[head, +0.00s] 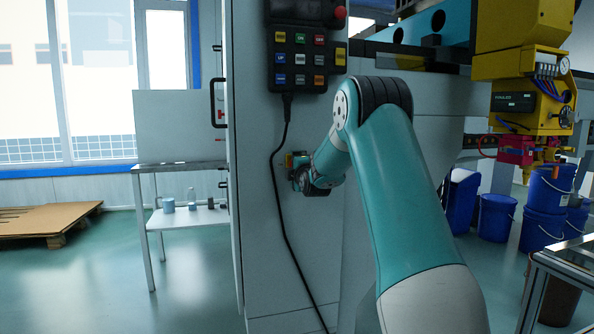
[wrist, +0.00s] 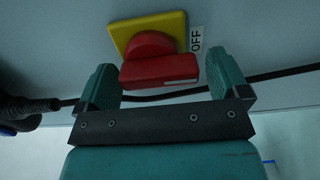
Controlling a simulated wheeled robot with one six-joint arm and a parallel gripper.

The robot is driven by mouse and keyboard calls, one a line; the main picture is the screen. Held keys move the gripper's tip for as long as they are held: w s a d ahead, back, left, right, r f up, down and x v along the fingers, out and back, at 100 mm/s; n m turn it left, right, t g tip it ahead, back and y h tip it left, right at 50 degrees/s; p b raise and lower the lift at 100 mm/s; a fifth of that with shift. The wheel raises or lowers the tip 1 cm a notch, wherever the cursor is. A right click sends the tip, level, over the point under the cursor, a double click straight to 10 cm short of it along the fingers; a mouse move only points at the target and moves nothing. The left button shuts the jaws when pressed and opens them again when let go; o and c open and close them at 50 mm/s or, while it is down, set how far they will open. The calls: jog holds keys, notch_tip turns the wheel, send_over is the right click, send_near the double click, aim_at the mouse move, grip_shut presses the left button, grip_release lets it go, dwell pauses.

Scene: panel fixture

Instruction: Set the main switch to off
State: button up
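The main switch is a red rotary knob with a bar handle (wrist: 160,72) on a square yellow plate (wrist: 120,36), mounted on a pale panel. The handle's bar lies nearly level in the wrist view, with a pale mark near its right end. A white label reading OFF (wrist: 196,39) is at the plate's right. My gripper (wrist: 160,62) is open, with one teal finger near each end of the bar. A small gap shows at the right finger; contact at the left cannot be told. In the head view my gripper (head: 302,174) is at the cabinet face, largely hiding the switch.
A black cable (head: 275,190) hangs from the button pendant (head: 307,60) and passes close to my gripper. A table (head: 180,168) stands left of the cabinet. Blue buckets (head: 543,228) and yellow machinery (head: 522,60) are at the right.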

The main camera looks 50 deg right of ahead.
jog(key=v, duration=1.7)
jog(key=shift+s+b, duration=0.25)
jog(key=shift+b, duration=0.2)
